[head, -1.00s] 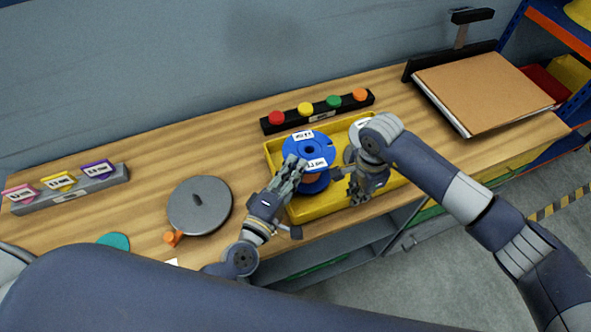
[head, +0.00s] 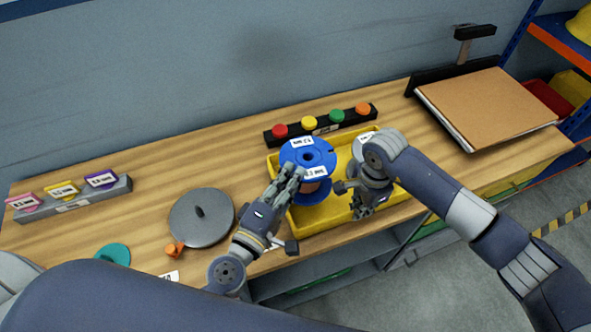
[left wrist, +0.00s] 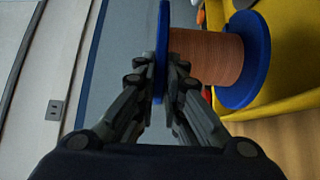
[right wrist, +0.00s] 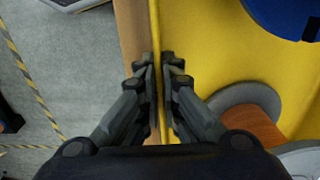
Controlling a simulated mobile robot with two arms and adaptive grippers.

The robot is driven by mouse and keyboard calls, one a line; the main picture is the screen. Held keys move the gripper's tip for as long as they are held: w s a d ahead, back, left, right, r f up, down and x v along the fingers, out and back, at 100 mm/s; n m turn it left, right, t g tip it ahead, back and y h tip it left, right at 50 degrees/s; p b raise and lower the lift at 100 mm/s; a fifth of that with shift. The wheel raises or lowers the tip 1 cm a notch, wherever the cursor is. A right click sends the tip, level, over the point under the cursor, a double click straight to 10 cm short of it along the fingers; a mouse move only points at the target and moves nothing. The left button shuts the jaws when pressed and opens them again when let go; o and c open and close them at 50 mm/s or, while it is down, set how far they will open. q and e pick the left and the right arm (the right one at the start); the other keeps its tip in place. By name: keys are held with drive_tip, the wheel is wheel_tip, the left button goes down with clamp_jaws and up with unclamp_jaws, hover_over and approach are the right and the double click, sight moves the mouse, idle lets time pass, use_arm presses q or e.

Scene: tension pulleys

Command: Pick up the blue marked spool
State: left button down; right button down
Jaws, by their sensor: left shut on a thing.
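The blue spool (head: 322,150) has blue flanges, white labels and copper-coloured winding. It stands upright at the left part of the yellow bin (head: 332,227). My left gripper (head: 290,176) is shut on the rim of its upper flange; in the left wrist view the flange (left wrist: 161,40) passes between the fingers (left wrist: 163,68). The lower flange (left wrist: 257,60) is near the yellow bin wall. My right gripper (head: 362,208) is at the bin's front right side. In the right wrist view its fingers (right wrist: 162,68) are closed on the yellow bin wall (right wrist: 155,30).
A grey spool with brown winding (right wrist: 250,122) is in the bin beside my right gripper. Behind the bin is a black strip with coloured buttons (head: 322,125). A grey disc (head: 200,220) lies to the left, and a brown-covered stack (head: 487,105) at the right.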

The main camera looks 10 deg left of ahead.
use_arm(q)
drive_tip(key=v, duration=2.9)
drive_tip(key=shift+s, duration=0.2)
drive_tip(key=shift+a, duration=0.15)
use_arm(e)
drive_tip(key=c, duration=1.7)
unclamp_jaws()
wheel_tip(320, 180, up, 12)
drive_tip(key=shift+r, duration=0.1)
